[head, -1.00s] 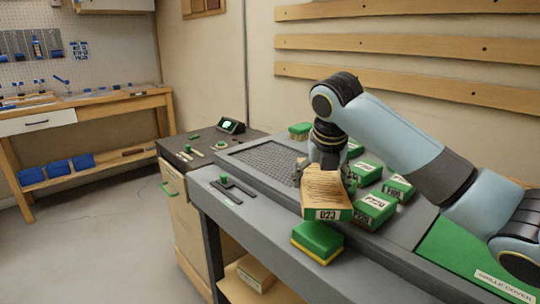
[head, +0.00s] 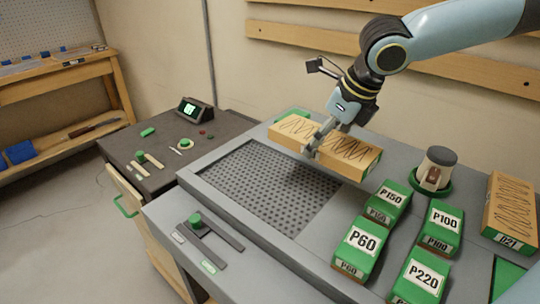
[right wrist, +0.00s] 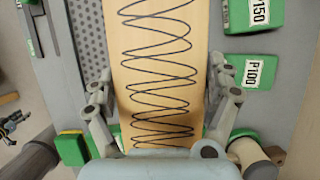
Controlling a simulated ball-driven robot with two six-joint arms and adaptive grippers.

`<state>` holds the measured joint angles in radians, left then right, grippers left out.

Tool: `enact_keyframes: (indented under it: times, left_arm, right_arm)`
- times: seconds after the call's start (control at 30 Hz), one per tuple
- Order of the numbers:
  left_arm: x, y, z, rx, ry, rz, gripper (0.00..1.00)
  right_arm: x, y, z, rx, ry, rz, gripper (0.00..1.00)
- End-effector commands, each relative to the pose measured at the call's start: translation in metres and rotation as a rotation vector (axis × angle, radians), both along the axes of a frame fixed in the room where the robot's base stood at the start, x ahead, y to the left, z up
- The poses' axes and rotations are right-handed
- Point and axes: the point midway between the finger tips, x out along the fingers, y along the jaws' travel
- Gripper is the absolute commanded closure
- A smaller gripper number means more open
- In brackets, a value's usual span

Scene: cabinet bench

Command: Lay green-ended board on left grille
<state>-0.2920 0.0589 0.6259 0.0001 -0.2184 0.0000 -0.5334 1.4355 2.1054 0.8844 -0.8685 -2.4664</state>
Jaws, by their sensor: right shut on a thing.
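A wooden board (head: 350,153) with dark wavy lines on top and a green end at its right is held by my right gripper (head: 315,142). The board is raised above the back edge of the left grille (head: 250,180), a dark perforated panel set in the grey bench. A shadow falls on the grille below it. In the right wrist view the board (right wrist: 160,45) runs between the two fingers of the gripper (right wrist: 161,72), which grip its sides.
Green blocks P150 (head: 388,202), P60 (head: 359,246), P100 (head: 438,226) and P220 (head: 421,277) stand right of the grille. A green-knobbed bracket (head: 205,228) is at the front. The grille surface is clear.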

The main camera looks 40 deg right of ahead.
Motion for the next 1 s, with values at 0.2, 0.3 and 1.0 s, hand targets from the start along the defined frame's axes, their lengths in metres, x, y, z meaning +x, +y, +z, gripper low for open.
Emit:
enact_keyframes:
  times: [0.2,0.3,1.0]
  left_arm:
    - [-0.021,0.022,-0.023,0.026,0.033,-0.007,0.60]
    - [-0.023,0.026,-0.047,0.030,0.037,-0.009,0.60]
    - [-0.021,0.013,-0.106,0.015,0.034,-0.004,0.60]
  right_arm:
    - [0.005,0.011,-0.011,-0.001,-0.010,0.028,0.59]
    - [0.014,0.016,-0.020,0.000,-0.010,0.027,0.59]
    - [0.087,0.057,-0.062,0.005,-0.008,0.026,0.59]
